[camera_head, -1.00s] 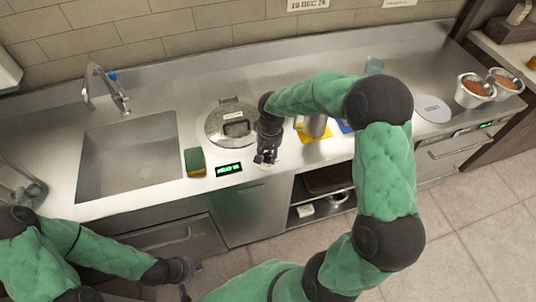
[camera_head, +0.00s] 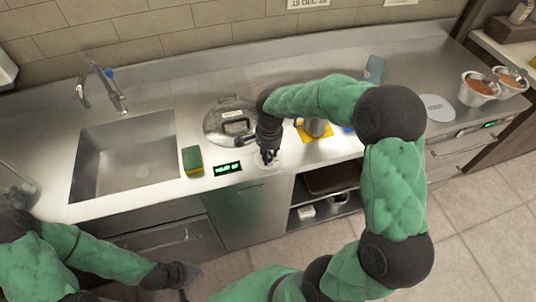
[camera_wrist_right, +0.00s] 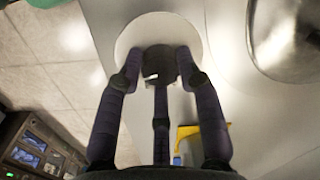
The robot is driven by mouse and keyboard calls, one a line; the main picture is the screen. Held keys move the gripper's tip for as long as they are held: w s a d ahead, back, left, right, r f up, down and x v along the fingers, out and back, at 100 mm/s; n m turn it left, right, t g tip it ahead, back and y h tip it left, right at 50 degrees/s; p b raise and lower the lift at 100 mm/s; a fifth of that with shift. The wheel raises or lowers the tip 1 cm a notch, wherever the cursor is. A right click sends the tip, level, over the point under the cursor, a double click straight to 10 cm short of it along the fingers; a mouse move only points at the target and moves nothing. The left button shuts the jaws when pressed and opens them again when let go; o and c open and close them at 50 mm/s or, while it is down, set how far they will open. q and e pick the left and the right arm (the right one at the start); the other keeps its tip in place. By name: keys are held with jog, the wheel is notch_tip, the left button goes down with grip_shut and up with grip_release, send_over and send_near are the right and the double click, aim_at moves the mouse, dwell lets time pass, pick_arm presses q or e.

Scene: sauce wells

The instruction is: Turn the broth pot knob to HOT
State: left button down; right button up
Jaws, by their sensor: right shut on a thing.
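The broth pot (camera_head: 222,112) with its lid is set into the steel counter. A small display with green text (camera_head: 227,168) is at the counter's front edge, its wording too small to read surely. My right gripper (camera_head: 268,156) points down just right of the display. In the right wrist view its fingers (camera_wrist_right: 155,75) are closed around the dark knob (camera_wrist_right: 159,66), which sits on a pale round dial plate (camera_wrist_right: 135,38). The fingers hide most of the knob, and its setting is not readable. My left gripper (camera_head: 188,276) hangs low in front of the counter, its fingers unclear.
A green and yellow sponge (camera_head: 193,161) lies left of the display, beside the sink (camera_head: 125,155). A metal container on a yellow mat (camera_head: 318,136) stands right of my gripper. Bowls of sauce (camera_head: 480,88) stand at the far right. An open shelf (camera_head: 330,181) is below the counter.

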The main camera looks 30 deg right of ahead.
jog(key=shift+a+f+m+b, duration=0.1)
jog(key=shift+m+b, duration=0.45)
jog(key=shift+m, duration=1.35)
jog(key=o, duration=1.2)
jog(key=shift+c, duration=0.2)
notch_tip(320, 180, up, 12)
jog(key=shift+s, duration=0.35)
